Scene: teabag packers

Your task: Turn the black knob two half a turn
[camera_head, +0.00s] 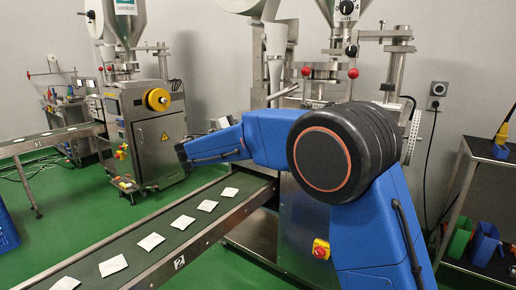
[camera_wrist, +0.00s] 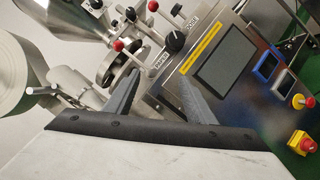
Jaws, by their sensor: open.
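In the wrist view a black knob (camera_wrist: 175,41) sits on the machine's steel front, at the upper middle, with small white labels beside it. My gripper (camera_wrist: 160,79) is open, with nothing between its two grey fingers. The knob lies beyond the fingertips, apart from them and a little right of the middle of the gap. In the head view another black knob (camera_head: 347,6) with a label under it shows on the hopper at the top. My blue arm hides much of the machine there, and my gripper cannot be made out.
Beside the knob are a dark screen (camera_wrist: 228,58), red-tipped levers (camera_wrist: 118,45) and a red emergency button (camera_wrist: 306,144). A conveyor (camera_head: 128,255) with several white teabags and the number 2 runs in front. A dark shelf (camera_head: 487,150) stands at the right.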

